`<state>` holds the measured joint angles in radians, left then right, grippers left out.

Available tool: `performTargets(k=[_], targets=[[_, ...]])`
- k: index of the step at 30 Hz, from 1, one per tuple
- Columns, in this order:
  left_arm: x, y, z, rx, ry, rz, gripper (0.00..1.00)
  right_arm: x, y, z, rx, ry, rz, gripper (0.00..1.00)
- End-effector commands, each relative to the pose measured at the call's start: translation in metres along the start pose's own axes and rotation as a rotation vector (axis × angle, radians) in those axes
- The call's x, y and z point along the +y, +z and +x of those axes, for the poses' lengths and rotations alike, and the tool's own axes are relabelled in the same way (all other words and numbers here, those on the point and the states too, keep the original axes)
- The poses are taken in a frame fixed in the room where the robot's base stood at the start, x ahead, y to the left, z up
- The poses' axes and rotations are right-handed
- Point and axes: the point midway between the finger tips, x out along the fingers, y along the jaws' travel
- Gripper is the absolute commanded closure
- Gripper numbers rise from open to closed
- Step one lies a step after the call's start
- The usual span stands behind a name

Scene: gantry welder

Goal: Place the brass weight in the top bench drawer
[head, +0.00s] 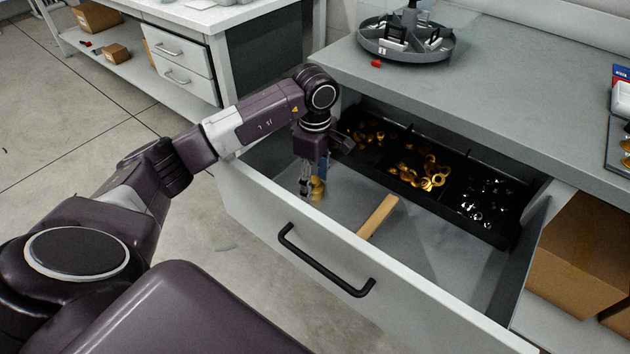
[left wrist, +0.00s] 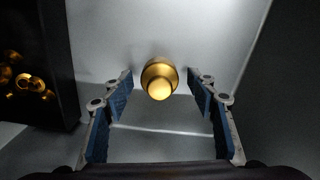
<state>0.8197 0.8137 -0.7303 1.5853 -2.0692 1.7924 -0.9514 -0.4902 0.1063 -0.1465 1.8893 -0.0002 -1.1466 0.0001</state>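The top bench drawer (head: 440,311) is pulled open, with a black handle on its grey front. The brass weight (head: 317,190) is inside the drawer near its left end, apparently standing on the floor. My left gripper (head: 311,184) reaches down into the drawer at the weight. In the left wrist view the weight (left wrist: 159,79) lies between the tips of the blue-padded fingers (left wrist: 158,84), with a gap on each side, so the gripper is open. The fingers partly hide the weight in the head view. My right gripper is not in view.
A black divided tray (head: 455,205) with brass and silvery small parts sits at the drawer's back. A wooden strip (head: 377,216) lies on the drawer floor. A round grey organiser (head: 405,42) and a red piece (head: 376,63) are on the benchtop. The drawer's right front floor is clear.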

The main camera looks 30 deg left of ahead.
Motion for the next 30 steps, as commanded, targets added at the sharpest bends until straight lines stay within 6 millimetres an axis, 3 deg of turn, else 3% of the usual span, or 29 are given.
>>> performTargets(k=[9, 22, 30], targets=[[0.0, 0.0, -0.003, 0.0, 0.0, 0.0, 0.48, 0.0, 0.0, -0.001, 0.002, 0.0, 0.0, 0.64], [0.001, 0.0, -0.093, 0.0, 0.005, -0.001, 0.48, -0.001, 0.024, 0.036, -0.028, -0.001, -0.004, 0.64], [0.0, 0.0, -0.121, 0.001, 0.0, 0.0, 0.48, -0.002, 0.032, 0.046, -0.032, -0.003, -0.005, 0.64]])
